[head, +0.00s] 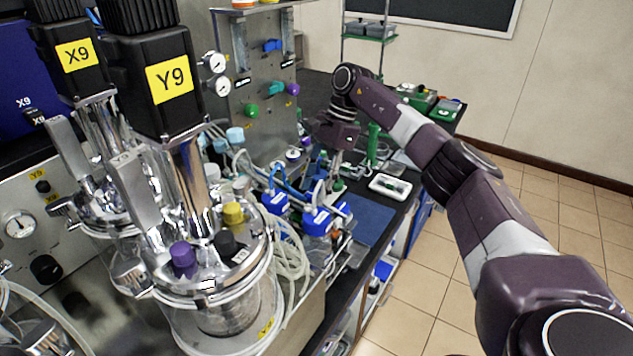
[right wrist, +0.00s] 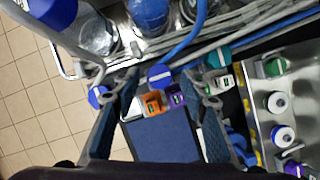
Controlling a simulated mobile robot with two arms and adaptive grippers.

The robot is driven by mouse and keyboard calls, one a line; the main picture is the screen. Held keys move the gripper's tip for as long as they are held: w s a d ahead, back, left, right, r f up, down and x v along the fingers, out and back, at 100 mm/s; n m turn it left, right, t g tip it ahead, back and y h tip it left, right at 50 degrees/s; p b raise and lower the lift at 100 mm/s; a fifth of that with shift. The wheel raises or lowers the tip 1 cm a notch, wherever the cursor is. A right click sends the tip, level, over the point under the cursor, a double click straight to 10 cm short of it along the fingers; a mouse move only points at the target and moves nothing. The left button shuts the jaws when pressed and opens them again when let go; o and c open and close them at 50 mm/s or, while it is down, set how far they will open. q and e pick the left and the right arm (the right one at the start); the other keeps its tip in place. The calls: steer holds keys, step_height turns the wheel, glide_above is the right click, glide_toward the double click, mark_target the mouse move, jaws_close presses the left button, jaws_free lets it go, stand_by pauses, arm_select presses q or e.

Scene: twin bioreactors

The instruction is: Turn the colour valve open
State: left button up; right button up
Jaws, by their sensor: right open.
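I cannot tell which part is the colour valve. On the upright metal panel (head: 262,135) in the head view are a green knob (head: 252,111), a blue knob (head: 277,87), a purple knob (head: 292,89) and a blue handle (head: 272,45). My right gripper (head: 333,178) points down in front of the panel, over the bench with tubing and bottles. In the right wrist view, the right gripper (right wrist: 161,82) is open with nothing held. A blue round cap (right wrist: 158,75), an orange square part (right wrist: 152,103) and a purple square part (right wrist: 175,95) show between or below its fingers. My left gripper is not in view.
Blue-capped bottles (head: 318,222) and looped clear tubing (head: 290,258) crowd the bench beside the gripper. A blue mat (head: 371,222) and a white tray (head: 390,186) lie at the right. Tiled floor is clear.

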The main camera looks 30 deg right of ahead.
steer(key=v, duration=1.2)
steer(key=shift+f, duration=0.1)
